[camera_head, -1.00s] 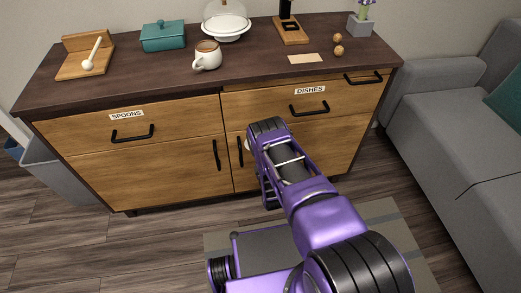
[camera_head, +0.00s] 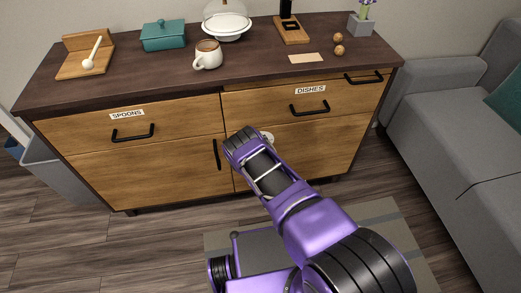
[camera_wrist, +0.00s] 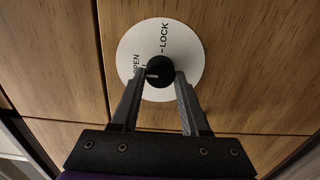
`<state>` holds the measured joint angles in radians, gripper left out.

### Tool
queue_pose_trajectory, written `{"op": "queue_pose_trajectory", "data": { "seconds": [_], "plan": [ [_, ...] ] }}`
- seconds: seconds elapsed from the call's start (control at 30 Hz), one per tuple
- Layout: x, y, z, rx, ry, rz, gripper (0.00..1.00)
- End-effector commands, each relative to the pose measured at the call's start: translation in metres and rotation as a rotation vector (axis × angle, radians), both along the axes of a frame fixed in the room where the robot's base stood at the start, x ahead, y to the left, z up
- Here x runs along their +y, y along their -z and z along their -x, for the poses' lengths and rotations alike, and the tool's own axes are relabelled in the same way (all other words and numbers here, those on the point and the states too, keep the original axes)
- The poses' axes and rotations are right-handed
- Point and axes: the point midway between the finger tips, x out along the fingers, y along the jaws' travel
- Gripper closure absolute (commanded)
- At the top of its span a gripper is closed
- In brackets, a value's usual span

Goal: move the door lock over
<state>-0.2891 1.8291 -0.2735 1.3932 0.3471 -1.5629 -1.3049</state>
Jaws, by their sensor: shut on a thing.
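The door lock is a white round plate (camera_wrist: 187,45) with a small black knob (camera_wrist: 160,68) at its centre, on the cabinet front. In the wrist view the plate reads LOCK near the top and OPEN, partly cut off, at the left. A short white line on the knob points left, towards the OPEN side. My gripper (camera_wrist: 160,76) is shut on the knob, one finger on each side. The fingers hide the plate's lower part. In the head view, part of the plate (camera_head: 268,137) shows right of my wrist, and my fingertips are hidden.
The door handle (camera_head: 216,154) stands close left of my wrist. Drawer handles (camera_head: 132,134) (camera_head: 310,108) are above. The cabinet top (camera_head: 150,72) holds a mug (camera_head: 208,55), a teal dish (camera_head: 163,36) and other items. A grey sofa (camera_head: 440,100) is at the right.

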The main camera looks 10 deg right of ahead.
Motion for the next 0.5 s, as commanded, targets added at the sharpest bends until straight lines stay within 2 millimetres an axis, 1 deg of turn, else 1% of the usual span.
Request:
{"op": "queue_pose_trajectory", "data": {
  "seconds": [0.33,0.37,0.5],
  "plan": [
    [-0.0009,-0.0013,-0.0012,-0.003,0.001,0.004,1.0],
    [-0.0009,-0.0013,-0.0012,-0.003,0.001,0.004,0.53],
    [-0.0008,-0.001,-0.0009,-0.003,0.001,0.003,0.28]
  ]
}}
